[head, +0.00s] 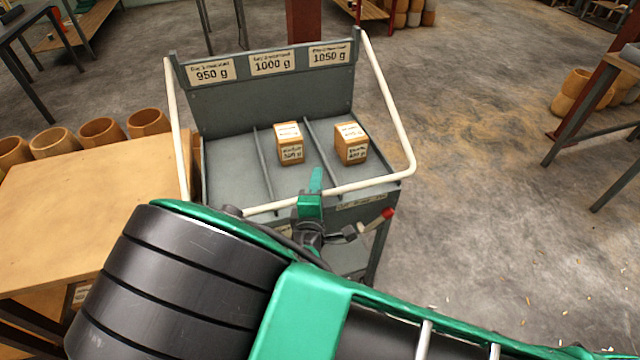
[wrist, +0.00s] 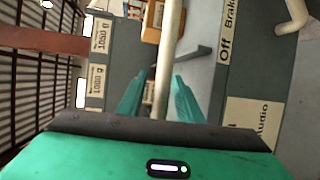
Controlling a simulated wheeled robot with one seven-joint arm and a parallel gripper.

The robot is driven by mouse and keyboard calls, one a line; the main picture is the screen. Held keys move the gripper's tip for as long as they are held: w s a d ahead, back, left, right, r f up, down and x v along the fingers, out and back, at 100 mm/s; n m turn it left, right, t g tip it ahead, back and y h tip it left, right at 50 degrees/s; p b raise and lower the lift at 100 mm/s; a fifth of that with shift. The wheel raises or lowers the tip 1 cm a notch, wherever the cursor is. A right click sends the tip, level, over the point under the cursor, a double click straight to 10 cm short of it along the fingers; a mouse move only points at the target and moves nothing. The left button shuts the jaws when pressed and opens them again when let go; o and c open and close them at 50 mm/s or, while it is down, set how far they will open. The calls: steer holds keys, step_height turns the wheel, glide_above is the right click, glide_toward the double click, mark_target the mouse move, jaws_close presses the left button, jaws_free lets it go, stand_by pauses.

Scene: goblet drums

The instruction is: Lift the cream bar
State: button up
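The cream bar (head: 392,85) is a U-shaped tube. Its two sides run from the top of the grey cart's back panel to the front, and its front stretch crosses just above the tray's front edge. My gripper (head: 315,180) is at the middle of that front stretch. In the wrist view the cream bar (wrist: 168,50) runs between the two green fingers of my gripper (wrist: 162,76). The fingers stand apart, with a narrow gap showing on each side of the bar. My gripper partly hides the bar in the head view.
Two labelled wooden blocks (head: 289,144) (head: 351,144) stand in the divided tray (head: 230,165). A red-ended lever (head: 386,214) sticks out at the cart's front right. A wooden table (head: 90,205) is at the left, with drum shells behind.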

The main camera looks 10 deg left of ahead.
jaws_close()
steer(key=shift+d+r, duration=0.1)
